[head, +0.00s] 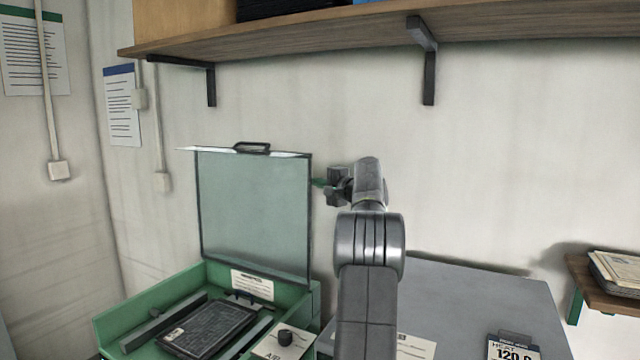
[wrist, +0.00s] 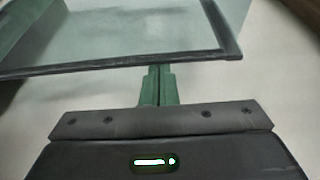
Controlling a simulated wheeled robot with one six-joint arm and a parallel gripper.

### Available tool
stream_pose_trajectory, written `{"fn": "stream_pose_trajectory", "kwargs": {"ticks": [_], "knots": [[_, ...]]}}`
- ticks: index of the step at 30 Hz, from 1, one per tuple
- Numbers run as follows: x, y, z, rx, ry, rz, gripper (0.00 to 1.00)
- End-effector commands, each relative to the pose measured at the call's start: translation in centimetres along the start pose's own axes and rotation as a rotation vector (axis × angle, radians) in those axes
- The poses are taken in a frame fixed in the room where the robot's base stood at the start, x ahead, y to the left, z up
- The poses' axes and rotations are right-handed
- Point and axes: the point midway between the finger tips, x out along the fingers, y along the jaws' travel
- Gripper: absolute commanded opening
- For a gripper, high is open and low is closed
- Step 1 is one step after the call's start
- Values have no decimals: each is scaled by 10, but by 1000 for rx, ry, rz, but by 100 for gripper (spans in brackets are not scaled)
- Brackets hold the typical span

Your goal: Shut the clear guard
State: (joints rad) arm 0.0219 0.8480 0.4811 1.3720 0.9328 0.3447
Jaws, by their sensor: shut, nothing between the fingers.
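The clear guard (head: 252,215) stands raised, nearly upright, at the back of the green tray panel (head: 118,331). It has a dark frame and a black handle (head: 252,147) on its top edge. My gripper (head: 318,183) is at the right of the guard's upper right edge, with green fingers pointing left. In the wrist view my shut gripper (wrist: 158,82) shows its fingers together, with their tips close to the guard's dark edge (wrist: 110,63). I cannot tell whether they touch it. The fingers hold nothing.
A black tray (head: 208,328) lies inside the green panel, with a black knob (head: 285,337) beside it. A wooden shelf (head: 330,30) with black brackets hangs above. A grey surface (head: 480,290) is at the right. The wall behind my gripper is bare.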

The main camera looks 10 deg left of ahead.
Motion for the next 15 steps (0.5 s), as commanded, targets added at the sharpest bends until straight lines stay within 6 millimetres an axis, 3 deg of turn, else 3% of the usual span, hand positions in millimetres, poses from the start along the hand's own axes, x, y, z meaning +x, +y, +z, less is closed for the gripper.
{"fn": "stream_pose_trajectory", "kwargs": {"ticks": [15], "knots": [[-4,4,11,-29,-1,-10,0]]}}
